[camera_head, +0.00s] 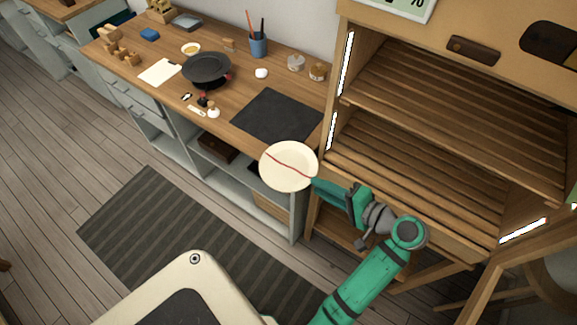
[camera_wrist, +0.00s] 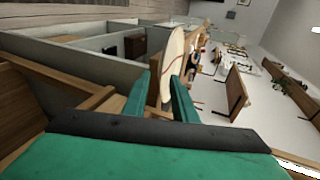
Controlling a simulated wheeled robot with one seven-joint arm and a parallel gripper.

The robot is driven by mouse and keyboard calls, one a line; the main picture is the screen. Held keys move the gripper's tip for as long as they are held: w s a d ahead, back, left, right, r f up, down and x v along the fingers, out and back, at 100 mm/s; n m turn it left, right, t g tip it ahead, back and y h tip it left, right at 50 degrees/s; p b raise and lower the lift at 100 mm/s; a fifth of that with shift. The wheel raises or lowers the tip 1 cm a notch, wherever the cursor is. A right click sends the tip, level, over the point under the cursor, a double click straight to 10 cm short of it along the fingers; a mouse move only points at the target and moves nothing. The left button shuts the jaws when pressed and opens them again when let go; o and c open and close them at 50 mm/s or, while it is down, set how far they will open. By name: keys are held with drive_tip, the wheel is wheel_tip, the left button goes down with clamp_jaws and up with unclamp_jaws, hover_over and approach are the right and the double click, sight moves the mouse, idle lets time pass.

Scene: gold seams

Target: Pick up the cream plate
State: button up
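The cream plate (camera_head: 289,166) is round with a thin dark red line across its face. My gripper (camera_head: 317,186) is shut on its right-hand edge in the head view. The plate is held in the air in front of the counter's front edge, beside the shelf cabinet. In the wrist view, the plate (camera_wrist: 172,58) stands edge-on between the two green fingers of my gripper (camera_wrist: 164,94). The fingers hide part of its rim.
The wooden counter (camera_head: 160,99) holds a dark mat (camera_head: 276,116), a dark pan (camera_head: 206,69), a blue cup with sticks (camera_head: 258,46) and small items. A slatted shelf cabinet (camera_head: 440,110) stands open at right. A striped rug (camera_head: 190,245) lies on the floor.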

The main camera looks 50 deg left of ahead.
drive_tip(key=shift+x, duration=1.65)
clamp_jaws()
drive_tip(key=shift+r, duration=0.15)
drive_tip(key=shift+r, duration=0.25)
wheel_tip(320, 180, up, 8)
hover_over(303, 178)
drive_tip(key=s, duration=0.3)
drive_tip(key=s+a+r, duration=0.4)
drive_tip(key=s+a, duration=0.2)
drive_tip(key=shift+a, duration=0.15)
